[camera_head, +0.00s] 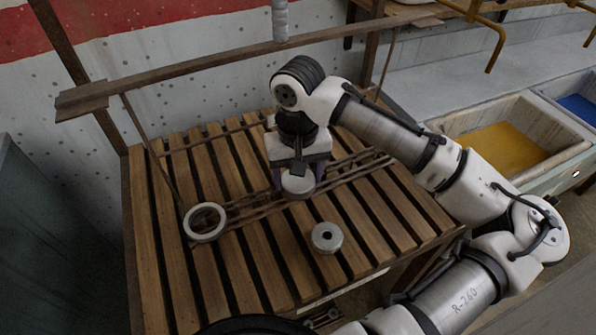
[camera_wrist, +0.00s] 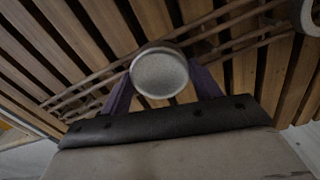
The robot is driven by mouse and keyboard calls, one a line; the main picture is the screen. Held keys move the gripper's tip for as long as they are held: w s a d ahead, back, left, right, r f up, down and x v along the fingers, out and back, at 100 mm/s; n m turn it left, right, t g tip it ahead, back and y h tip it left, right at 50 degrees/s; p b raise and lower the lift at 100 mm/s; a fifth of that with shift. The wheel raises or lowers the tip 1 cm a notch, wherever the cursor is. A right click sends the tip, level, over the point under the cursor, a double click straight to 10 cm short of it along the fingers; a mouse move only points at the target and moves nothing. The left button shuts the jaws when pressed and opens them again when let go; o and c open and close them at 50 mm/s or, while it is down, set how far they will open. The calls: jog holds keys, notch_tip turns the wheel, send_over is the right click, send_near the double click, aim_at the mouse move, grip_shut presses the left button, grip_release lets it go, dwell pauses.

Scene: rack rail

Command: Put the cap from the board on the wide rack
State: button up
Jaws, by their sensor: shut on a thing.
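My gripper (camera_head: 297,178) points down over the middle of the slatted wooden table and is shut on a round, pale grey cap (camera_head: 298,185). In the wrist view the cap (camera_wrist: 160,74) sits between the two purple fingers (camera_wrist: 207,82), its flat face toward the camera. The cap is low over the dark metal rails (camera_head: 245,207) that run across the slats (camera_head: 265,265); I cannot tell whether it touches them. I cannot tell for sure which part is the board and which is the wide rack.
A white ring (camera_head: 204,222) lies on the table to the left. A metal disc with a dark hole (camera_head: 327,237) lies nearer the front. A wooden beam (camera_head: 190,67) spans the back. Bins with yellow (camera_head: 500,147) and blue contents stand at right.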

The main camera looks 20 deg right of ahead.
dwell(0.3)
jog(key=o, duration=1.1)
notch_tip(320, 180, up, 12)
